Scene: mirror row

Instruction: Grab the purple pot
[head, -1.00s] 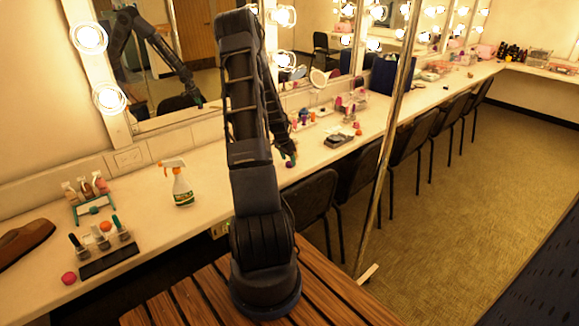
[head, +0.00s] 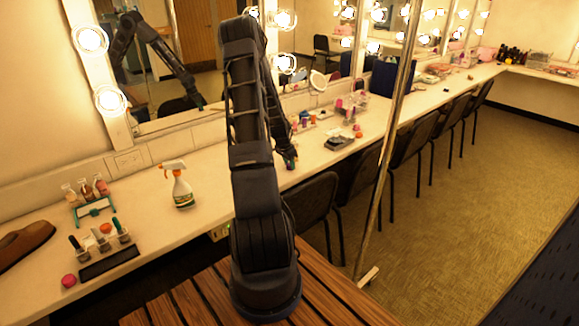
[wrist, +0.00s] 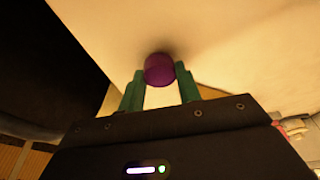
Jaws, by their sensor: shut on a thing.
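The purple pot (wrist: 159,69) is small and round and sits between the green fingertips of my gripper (wrist: 160,80) in the wrist view. My gripper is shut on it, over the pale counter. In the head view my gripper (head: 290,163) is low at the counter's front edge, partly behind my arm. The pot is too small and covered to make out there.
The long counter (head: 215,160) carries a spray bottle (head: 179,186), a dark rack of small bottles (head: 108,262) and a grey tray (head: 339,142). Black chairs (head: 313,205) stand along its front. A metal pole (head: 385,150) rises to the right of my arm.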

